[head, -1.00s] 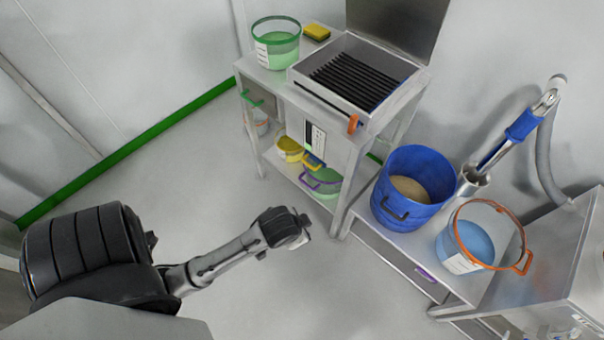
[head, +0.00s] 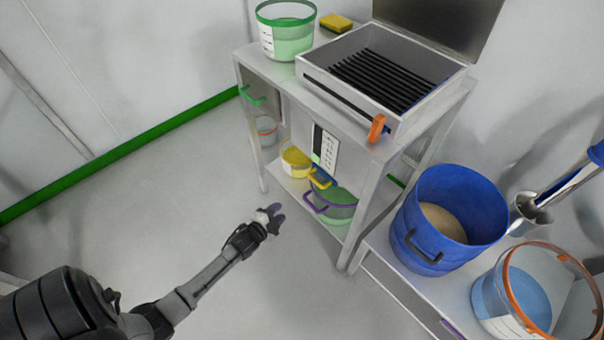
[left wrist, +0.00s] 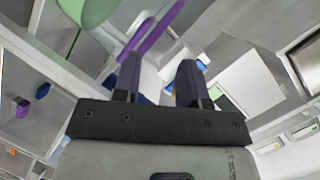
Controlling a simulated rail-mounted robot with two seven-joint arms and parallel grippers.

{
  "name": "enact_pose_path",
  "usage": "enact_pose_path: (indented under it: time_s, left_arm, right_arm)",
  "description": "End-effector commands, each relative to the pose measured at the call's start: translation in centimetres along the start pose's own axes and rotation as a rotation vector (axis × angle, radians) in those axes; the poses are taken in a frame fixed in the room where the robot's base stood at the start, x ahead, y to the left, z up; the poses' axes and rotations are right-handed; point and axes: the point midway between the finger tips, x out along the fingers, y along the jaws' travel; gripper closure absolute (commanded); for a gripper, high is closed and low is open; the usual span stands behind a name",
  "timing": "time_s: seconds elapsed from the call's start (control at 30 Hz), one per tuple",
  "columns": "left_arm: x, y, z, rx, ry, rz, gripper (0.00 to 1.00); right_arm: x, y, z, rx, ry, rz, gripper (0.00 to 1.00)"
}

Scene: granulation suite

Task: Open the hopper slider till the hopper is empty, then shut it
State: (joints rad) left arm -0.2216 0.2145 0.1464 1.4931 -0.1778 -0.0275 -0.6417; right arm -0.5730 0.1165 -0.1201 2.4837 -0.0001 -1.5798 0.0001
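The hopper (head: 309,73) is a metal box with black bars across its open top, on the metal stand. Its lid (head: 440,35) is raised. An orange handle (head: 377,128), which looks like the slider's, sticks out at its front right corner. I cannot see what lies below the bars. My left gripper (head: 272,218) is low, left of the stand and well away from the orange handle. In the left wrist view its two dark fingers (left wrist: 158,85) are apart with nothing visible between them. My right gripper is not in view.
A green-rimmed bucket (head: 288,38) and yellow sponge (head: 336,22) are on the stand. Yellow (head: 295,160) and purple-handled (head: 334,207) tubs sit on its lower shelf. A blue bucket of tan powder (head: 448,222) and orange-rimmed bucket (head: 515,300) stand right. The floor at left is clear.

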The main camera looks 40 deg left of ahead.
Motion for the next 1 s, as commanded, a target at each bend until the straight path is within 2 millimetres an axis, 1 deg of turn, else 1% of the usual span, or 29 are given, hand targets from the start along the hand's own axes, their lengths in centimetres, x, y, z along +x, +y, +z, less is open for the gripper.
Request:
enact_pose_path:
  time_s: [0.1,0.2,0.3,0.43,0.53,0.67,0.77,1.0]
  left_arm:
    - [-0.4,-1.0,-1.9,0.15,0.152,-0.12,0.61]
    - [-1.0,-2.4,-3.9,0.259,0.258,-0.233,0.61]
    - [-1.8,-3.4,-5.3,0.352,0.329,-0.328,0.61]
    - [-2.4,-4.0,-6.3,0.449,0.366,-0.406,0.61]
    - [-2.1,-4.1,-6.4,0.488,0.358,-0.414,0.61]
    - [-1.1,-4.3,-6.8,0.502,0.356,-0.418,0.61]
    - [0.3,-4.8,-7.4,0.502,0.356,-0.419,0.61]
    - [4.3,-6.0,-9.3,0.5,0.356,-0.417,0.61]
  right_arm:
    - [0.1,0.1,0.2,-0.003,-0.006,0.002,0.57]
    - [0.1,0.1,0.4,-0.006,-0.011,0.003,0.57]
    - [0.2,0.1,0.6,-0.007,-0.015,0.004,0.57]
    - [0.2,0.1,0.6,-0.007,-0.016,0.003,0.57]
    - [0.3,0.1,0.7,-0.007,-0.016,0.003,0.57]
    - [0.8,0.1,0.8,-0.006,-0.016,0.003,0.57]
    - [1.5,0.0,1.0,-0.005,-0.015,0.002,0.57]
    - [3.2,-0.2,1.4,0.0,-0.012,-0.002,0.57]
